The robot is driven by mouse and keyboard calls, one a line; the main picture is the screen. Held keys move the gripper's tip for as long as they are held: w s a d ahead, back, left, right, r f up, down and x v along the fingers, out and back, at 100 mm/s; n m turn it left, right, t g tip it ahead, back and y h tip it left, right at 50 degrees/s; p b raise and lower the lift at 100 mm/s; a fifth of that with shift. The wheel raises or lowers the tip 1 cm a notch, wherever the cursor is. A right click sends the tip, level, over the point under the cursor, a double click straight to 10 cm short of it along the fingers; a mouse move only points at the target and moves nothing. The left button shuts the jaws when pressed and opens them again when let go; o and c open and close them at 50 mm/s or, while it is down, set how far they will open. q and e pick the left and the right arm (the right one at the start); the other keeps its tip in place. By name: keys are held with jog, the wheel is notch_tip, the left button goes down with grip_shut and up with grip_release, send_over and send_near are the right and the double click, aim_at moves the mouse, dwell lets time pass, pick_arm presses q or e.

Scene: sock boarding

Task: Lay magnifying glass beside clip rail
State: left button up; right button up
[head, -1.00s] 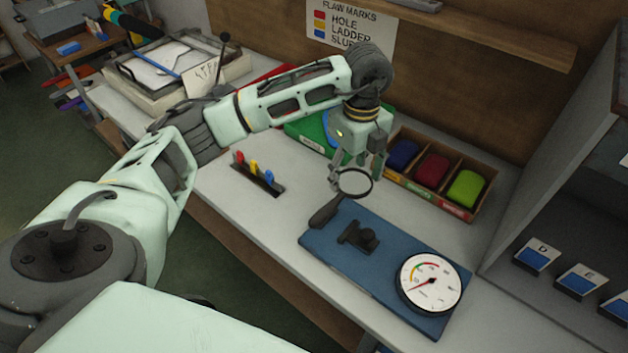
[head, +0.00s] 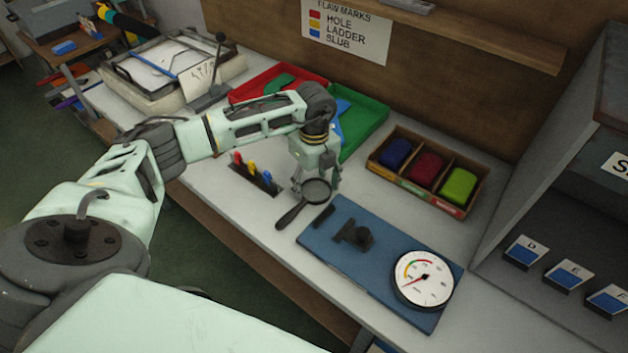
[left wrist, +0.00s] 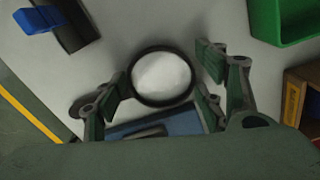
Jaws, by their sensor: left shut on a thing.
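The magnifying glass (head: 291,217) has a round dark rim and a dark handle pointing down-left. My left gripper (head: 317,188) is shut on its rim; in the left wrist view the dark rim (left wrist: 134,92) lies between the fingers (left wrist: 165,82). It is over the white worktop, right of the clip rail and apart from it. Whether it touches the worktop, I cannot tell. The clip rail (head: 268,188) is a dark strip with red, yellow and blue clips. Its end also shows in the left wrist view (left wrist: 78,30). My right gripper is not in view.
A blue board (head: 330,252) with a dial gauge (head: 424,279) lies to the right. Green (head: 372,120) and red (head: 300,76) trays and a divided box (head: 462,211) of coloured rolls stand behind. Bare worktop (head: 238,208) lies in front of the rail.

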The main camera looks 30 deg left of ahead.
pick_arm(q)
jog(key=shift+f, duration=0.1)
jog(key=o, duration=1)
jog(key=shift+o, duration=1)
jog(key=shift+r, duration=0.6)
notch_tip(320, 180, up, 11)
jog(key=b, duration=0.2)
